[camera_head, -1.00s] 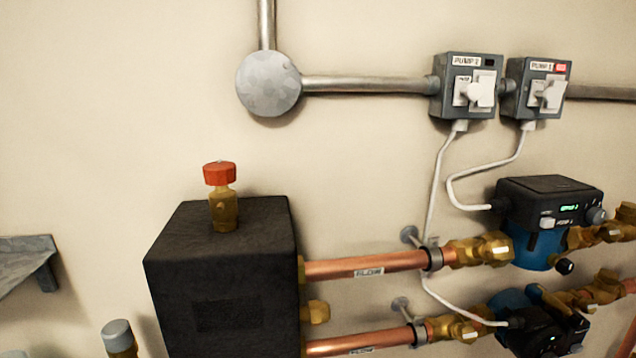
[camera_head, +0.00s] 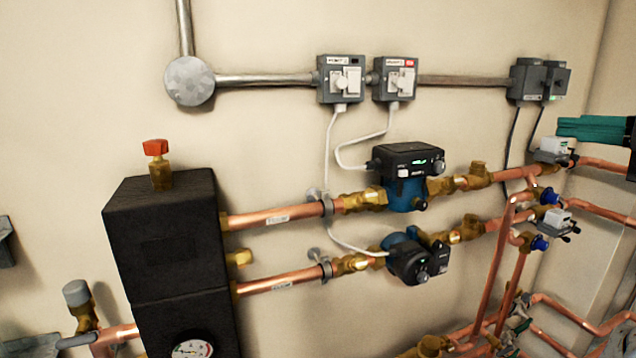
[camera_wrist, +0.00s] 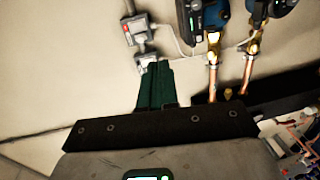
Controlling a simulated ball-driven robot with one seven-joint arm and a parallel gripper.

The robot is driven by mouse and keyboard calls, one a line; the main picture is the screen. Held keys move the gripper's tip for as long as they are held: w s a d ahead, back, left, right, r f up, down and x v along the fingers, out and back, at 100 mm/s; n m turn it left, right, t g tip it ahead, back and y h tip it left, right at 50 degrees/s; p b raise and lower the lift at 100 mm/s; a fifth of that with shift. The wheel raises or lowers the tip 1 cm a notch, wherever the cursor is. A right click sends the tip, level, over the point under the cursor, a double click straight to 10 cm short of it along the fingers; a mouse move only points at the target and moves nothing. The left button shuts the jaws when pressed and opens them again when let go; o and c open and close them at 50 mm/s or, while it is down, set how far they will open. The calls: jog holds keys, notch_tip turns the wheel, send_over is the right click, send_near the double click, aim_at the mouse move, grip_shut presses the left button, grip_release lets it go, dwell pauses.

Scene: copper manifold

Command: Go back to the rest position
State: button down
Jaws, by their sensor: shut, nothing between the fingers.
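My gripper (camera_head: 566,128) reaches into the head view from the right edge, its dark green fingers pointing left. In the wrist view my gripper (camera_wrist: 154,66) shows two green fingers lying together, shut with nothing between them. Its tips overlap the edge of a grey switch box in that picture; I cannot tell the gap. In the head view the tips appear in front of the wall, just above a grey valve actuator (camera_head: 554,150). Most of my arm is out of the head view.
Two switch boxes (camera_head: 341,79) (camera_head: 394,78) sit on a conduit. Two pumps (camera_head: 408,160) (camera_head: 416,258) are on copper pipes beside a black insulated block (camera_head: 170,240). More pipes and valves crowd the lower right.

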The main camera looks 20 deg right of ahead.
jog(key=w+a+f+m+g, duration=0.1)
jog(key=w+f+m+g, duration=0.15)
jog(key=f, duration=0.55)
jog(key=w+a+f+m+g, duration=0.1)
jog(key=w+f+m, duration=0.25)
jog(key=f, duration=0.35)
jog(key=s+a+f+m+g+p, duration=0.1)
jog(key=a+f+m+g, duration=0.15)
jog(key=f, duration=0.75)
jog(key=s+a+f+m+g, duration=0.1)
jog(key=a+f+m+g, duration=0.15)
jog(key=f, duration=0.75)
jog(key=s+a+f+m+g, duration=0.3)
jog(key=s+a+f, duration=0.1)
jog(key=s+f, duration=0.7)
jog(key=s+a+f+m+g, duration=0.4)
jog(key=s+f, duration=0.7)
jog(key=f, duration=0.1)
jog(key=shift+s+f+h+p, duration=0.2)
jog(key=shift+f+h+p, duration=0.1)
jog(key=shift+h+p, duration=0.1)
